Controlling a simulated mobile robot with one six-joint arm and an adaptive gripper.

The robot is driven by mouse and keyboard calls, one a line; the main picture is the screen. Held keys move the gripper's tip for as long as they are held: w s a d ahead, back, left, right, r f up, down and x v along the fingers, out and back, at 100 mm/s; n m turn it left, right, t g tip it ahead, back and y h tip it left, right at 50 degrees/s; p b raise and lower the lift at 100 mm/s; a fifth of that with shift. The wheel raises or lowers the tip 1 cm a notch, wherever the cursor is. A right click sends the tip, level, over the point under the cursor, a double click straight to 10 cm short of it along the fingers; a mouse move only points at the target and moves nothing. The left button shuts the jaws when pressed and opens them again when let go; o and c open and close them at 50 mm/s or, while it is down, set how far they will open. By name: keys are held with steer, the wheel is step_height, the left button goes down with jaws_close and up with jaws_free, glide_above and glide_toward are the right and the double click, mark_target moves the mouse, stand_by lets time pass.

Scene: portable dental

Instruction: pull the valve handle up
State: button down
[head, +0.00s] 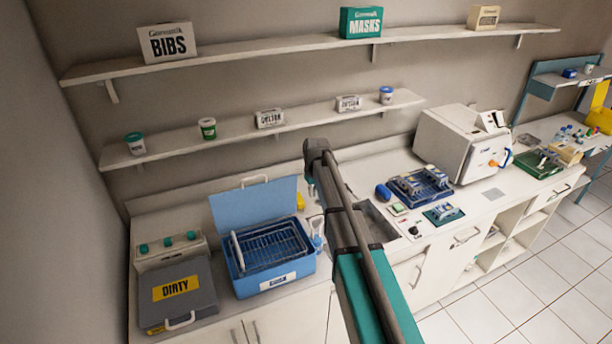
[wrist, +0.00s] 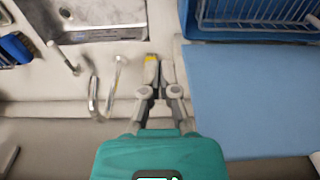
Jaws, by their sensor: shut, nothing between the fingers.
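My gripper (wrist: 159,72) is shut and empty in the wrist view, over the counter strip between the sink (wrist: 100,18) and the blue open box. Beside it on the left is a curved metal spout (wrist: 95,95) with a slim upright metal piece (wrist: 117,78). A short metal lever (wrist: 63,58) stands at the sink's edge. I cannot tell for sure which metal part is the valve handle. A yellow-topped item (wrist: 152,68) shows right at the fingertips; whether it touches them is unclear. In the head view my arm hides much of the tap area.
The blue box (head: 285,284) with a wire basket and raised lid (head: 256,205) stands left of my arm. A grey DIRTY container (head: 205,290) is further left. A white machine (head: 445,140) and blue tray (head: 420,186) are right of the sink. Shelves (head: 260,135) hang above.

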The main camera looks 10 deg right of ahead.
steer(key=s+f+m+b, duration=0.1)
steer(key=s+f+b, duration=0.3)
steer(key=s, duration=0.5)
steer(key=s+f+m+b, duration=0.1)
steer(key=s+f+b, duration=0.3)
steer(key=s, duration=0.6)
steer(key=s+f+m+g+b, duration=0.1)
steer(key=s+f+b, duration=0.3)
steer(key=s, duration=0.5)
steer(key=shift+s+d, duration=0.35)
steer(key=shift+d, duration=0.1)
steer(key=w+r+n+p, duration=0.1)
steer(key=w+r+p, duration=0.2)
steer(key=w, duration=0.6)
steer(key=w+r+n+p, duration=0.1)
steer(key=w+r+p, duration=0.3)
steer(key=w, duration=0.6)
steer(key=w+a+r+n+t+p, duration=0.1)
steer(key=w+r+p, duration=0.2)
steer(key=w, duration=0.7)
steer(key=shift+r+p, duration=0.35)
steer(key=shift+p, duration=0.1)
steer(key=shift+a+f, duration=0.1)
